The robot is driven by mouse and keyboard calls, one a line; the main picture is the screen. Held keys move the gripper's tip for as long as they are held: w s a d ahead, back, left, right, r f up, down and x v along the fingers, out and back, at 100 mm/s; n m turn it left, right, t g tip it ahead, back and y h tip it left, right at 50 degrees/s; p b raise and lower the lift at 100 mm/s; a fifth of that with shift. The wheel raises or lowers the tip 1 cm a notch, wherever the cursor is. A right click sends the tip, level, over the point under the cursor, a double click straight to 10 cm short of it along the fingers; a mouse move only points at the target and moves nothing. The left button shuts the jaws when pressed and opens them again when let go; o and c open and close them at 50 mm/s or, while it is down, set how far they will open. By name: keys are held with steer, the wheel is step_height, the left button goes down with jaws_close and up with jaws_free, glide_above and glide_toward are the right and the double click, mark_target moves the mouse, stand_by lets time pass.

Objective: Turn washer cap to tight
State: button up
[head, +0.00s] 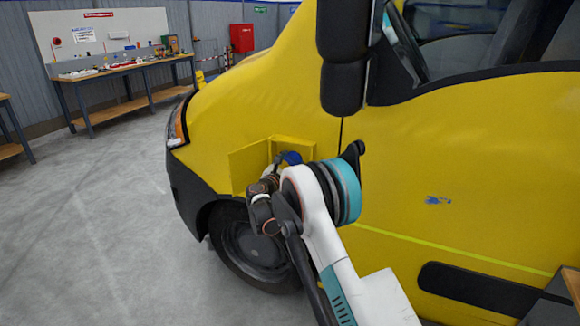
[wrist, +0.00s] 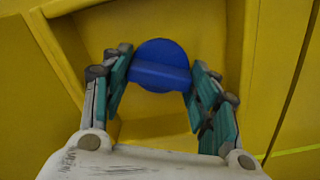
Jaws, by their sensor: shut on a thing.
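The washer cap (wrist: 161,66) is a round blue cap with a raised bar across it, seated in a yellow recess in the side of the van. In the wrist view, the bar runs nearly level, tilted slightly down to the right. My gripper (wrist: 160,78) has a finger at each end of the bar and is shut on it. In the head view, a small part of the cap (head: 292,158) shows past my gripper (head: 280,163); my arm hides most of the rest.
A yellow flap (head: 248,168) stands open at the left of the recess. The yellow van (head: 440,150) fills the right, with its black mirror (head: 342,60) above my arm. A workbench (head: 130,70) stands far back left. The grey floor (head: 90,220) at left is clear.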

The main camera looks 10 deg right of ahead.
steer(key=m+b, duration=0.1)
steer(key=m, duration=0.5)
steer(key=shift+m, duration=0.3)
steer(key=m+b, duration=0.1)
steer(key=m, duration=0.5)
steer(key=shift+m, duration=0.3)
steer(key=o, duration=1.1)
steer(key=shift+c, duration=0.2)
steer(key=v, duration=1.2)
steer(key=shift+d, duration=0.1)
